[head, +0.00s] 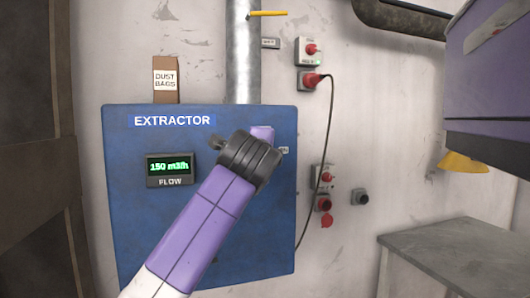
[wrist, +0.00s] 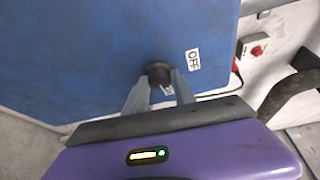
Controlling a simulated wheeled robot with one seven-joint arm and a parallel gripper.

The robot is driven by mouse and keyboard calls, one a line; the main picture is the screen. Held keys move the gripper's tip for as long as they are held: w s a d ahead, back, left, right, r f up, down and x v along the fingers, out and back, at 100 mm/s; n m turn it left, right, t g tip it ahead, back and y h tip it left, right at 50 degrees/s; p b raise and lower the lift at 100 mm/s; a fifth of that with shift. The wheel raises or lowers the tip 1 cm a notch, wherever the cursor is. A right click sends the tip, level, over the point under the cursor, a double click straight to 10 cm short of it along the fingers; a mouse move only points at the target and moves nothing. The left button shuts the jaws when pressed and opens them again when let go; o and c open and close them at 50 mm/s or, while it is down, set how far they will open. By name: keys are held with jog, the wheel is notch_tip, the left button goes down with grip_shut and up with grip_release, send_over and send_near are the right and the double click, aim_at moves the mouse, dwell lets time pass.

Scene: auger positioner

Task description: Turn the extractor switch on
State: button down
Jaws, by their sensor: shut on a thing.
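The extractor is a blue cabinet (head: 130,240) on the wall, with a white EXTRACTOR label and a green display (head: 169,168) reading 150 m3/h FLOW. In the wrist view its blue front (wrist: 90,50) carries a dark round switch knob (wrist: 158,69) and a white OFF label (wrist: 193,59) beside it. My gripper (wrist: 160,82) has its two grey fingers on either side of the knob, shut on it. Part of another small white label shows between the fingers, too covered to read. In the head view my arm hides the knob and the fingertips.
Red-knobbed switch boxes (head: 309,50) and sockets sit on the wall right of the cabinet, with a black cable (head: 331,110) hanging down. A metal duct (head: 243,60) rises above. A grey table (head: 455,250) stands at lower right, and a purple machine (head: 490,90) hangs at upper right.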

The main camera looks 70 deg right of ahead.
jog(key=shift+d+f, duration=0.1)
jog(key=shift+f, duration=0.05)
dwell(0.4)
jog(key=c, duration=1.1)
grip_release()
jog(key=shift+o, duration=0.2)
jog(key=v, duration=0.7)
jog(key=shift+s+a+r+b, duration=0.15)
jog(key=shift+a+r+b, duration=0.1)
jog(key=shift+a+b, duration=0.15)
